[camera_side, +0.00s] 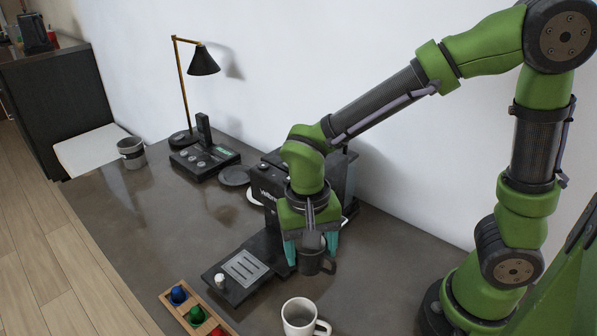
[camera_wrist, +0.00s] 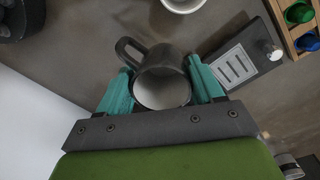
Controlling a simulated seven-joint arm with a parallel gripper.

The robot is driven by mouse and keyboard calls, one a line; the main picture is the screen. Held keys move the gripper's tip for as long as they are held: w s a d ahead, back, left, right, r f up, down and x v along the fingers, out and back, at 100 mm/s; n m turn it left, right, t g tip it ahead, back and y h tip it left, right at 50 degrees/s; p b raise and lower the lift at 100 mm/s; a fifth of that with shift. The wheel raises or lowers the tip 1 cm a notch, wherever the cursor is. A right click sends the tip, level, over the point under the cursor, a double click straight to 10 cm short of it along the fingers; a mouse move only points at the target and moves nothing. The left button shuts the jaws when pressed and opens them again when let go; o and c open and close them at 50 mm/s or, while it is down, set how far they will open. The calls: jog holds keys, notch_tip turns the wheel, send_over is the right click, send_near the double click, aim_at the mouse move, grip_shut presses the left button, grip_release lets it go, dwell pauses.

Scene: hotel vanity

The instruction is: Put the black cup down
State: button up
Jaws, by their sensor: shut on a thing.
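The black cup (camera_side: 311,262) is between the teal fingers of my gripper (camera_side: 311,257), which is shut on it. In the wrist view, the cup (camera_wrist: 161,78) shows its pale inside and its handle points to the upper left. The fingers of my gripper (camera_wrist: 162,92) are on both sides of the cup. The cup is upright at or just above the dark table (camera_side: 378,290); I cannot tell whether its base touches.
A coffee machine (camera_side: 268,184) stands behind the gripper, with its drip tray (camera_side: 243,268) to the left. A white mug (camera_side: 300,317) stands in front. A wooden capsule box (camera_side: 195,308) is at front left. A phone (camera_side: 204,155) and lamp (camera_side: 203,62) are farther back. The table right of the cup is clear.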

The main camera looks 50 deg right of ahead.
jog(key=w+a, duration=0.2)
jog(key=w, duration=0.2)
jog(key=w+a+f, duration=0.1)
jog(key=w+a, duration=0.1)
jog(key=w, duration=0.2)
jog(key=w+a, duration=0.2)
jog(key=w, duration=0.2)
jog(key=shift+w+f, duration=0.2)
jog(key=shift+s+d+f, duration=0.1)
jog(key=shift+f, duration=1.6)
jog(key=shift+f, duration=0.15)
jog(key=o, duration=1.1)
jog(key=r, duration=1.2)
jog(key=shift+w+a+r, duration=0.15)
jog(key=shift+w+a, duration=0.05)
jog(key=shift+a, duration=0.1)
jog(key=shift+r, duration=0.1)
